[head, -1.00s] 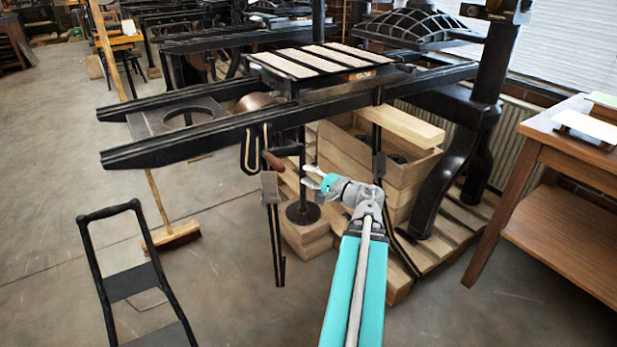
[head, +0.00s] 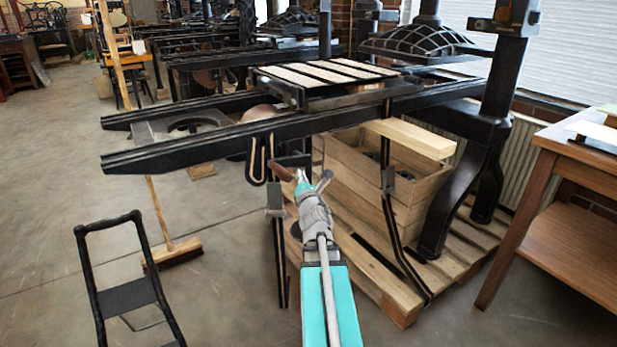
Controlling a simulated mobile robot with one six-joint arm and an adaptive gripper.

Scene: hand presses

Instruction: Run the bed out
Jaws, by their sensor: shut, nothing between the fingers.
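The press bed (head: 330,96), a dark flat frame with pale strips on top, lies across two long dark rails (head: 215,143). It sits toward their right part, left of the press's upright column. A crank with a brown wooden handle (head: 281,171) hangs below the near rail. My gripper (head: 306,181) is at the end of my teal arm, just right of the handle and close to it in the picture. Its fingers are shut and hold nothing. Whether they touch the handle I cannot tell. The gripper hides part of the crank area behind it.
A wooden crate (head: 407,197) stands on a pallet (head: 407,313) under the press. A black folding step stool (head: 128,296) stands at front left and a broom (head: 172,253) behind it. A wooden table (head: 582,152) is at right. The rails' left half holds no bed.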

